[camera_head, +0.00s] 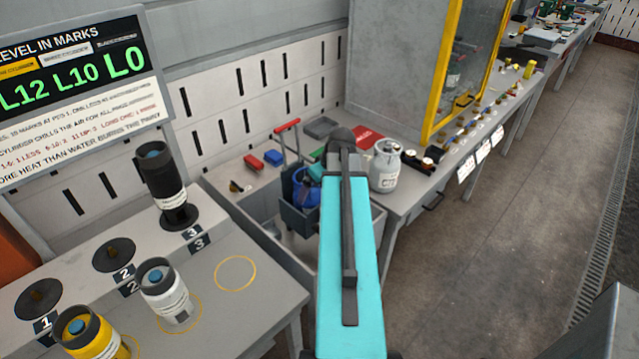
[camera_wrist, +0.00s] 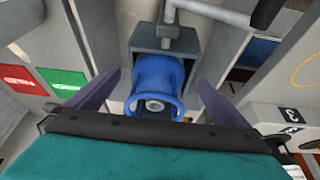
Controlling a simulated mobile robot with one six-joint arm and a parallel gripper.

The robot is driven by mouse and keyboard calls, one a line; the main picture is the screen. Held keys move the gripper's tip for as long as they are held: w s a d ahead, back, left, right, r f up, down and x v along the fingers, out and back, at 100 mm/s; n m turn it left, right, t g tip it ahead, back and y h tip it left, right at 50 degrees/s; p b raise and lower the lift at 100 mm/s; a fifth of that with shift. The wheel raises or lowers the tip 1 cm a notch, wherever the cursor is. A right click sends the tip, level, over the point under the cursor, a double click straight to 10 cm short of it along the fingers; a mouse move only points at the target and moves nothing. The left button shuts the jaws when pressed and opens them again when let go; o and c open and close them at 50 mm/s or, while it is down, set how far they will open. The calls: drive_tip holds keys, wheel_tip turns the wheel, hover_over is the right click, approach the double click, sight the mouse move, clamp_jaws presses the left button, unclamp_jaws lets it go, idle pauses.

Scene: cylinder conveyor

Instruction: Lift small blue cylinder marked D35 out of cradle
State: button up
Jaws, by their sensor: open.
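The small blue cylinder (camera_head: 304,188) sits in a dark grey cradle (camera_head: 299,220) with a red-topped handle, left of my teal arm in the head view. In the wrist view the blue cylinder (camera_wrist: 157,88) shows its collar and pale valve, with the grey cradle (camera_wrist: 142,38) around its far side. My gripper (camera_wrist: 160,85) is open, its two dark fingers apart on either side of the cylinder, with visible gaps. I cannot read a D35 mark. In the head view my arm hides the gripper and part of the cylinder.
A white-grey cylinder (camera_head: 385,172) stands on the bench right of my arm. Black (camera_head: 160,178), white (camera_head: 166,295) and yellow (camera_head: 90,335) cylinders stand on the left bench. The floor at right is clear.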

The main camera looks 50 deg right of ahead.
sight(315, 193)
drive_tip(key=shift+p+x, duration=0.45)
drive_tip(key=shift+x, duration=1.6)
drive_tip(key=shift+c, duration=0.5)
drive_tip(key=c, duration=1.8)
drive_tip(key=o, duration=1.1)
drive_tip(key=shift+c, duration=0.2)
drive_tip(key=c, duration=0.8)
drive_tip(key=shift+c, duration=0.2)
drive_tip(key=shift+r, duration=0.15)
drive_tip(key=shift+c, duration=0.2)
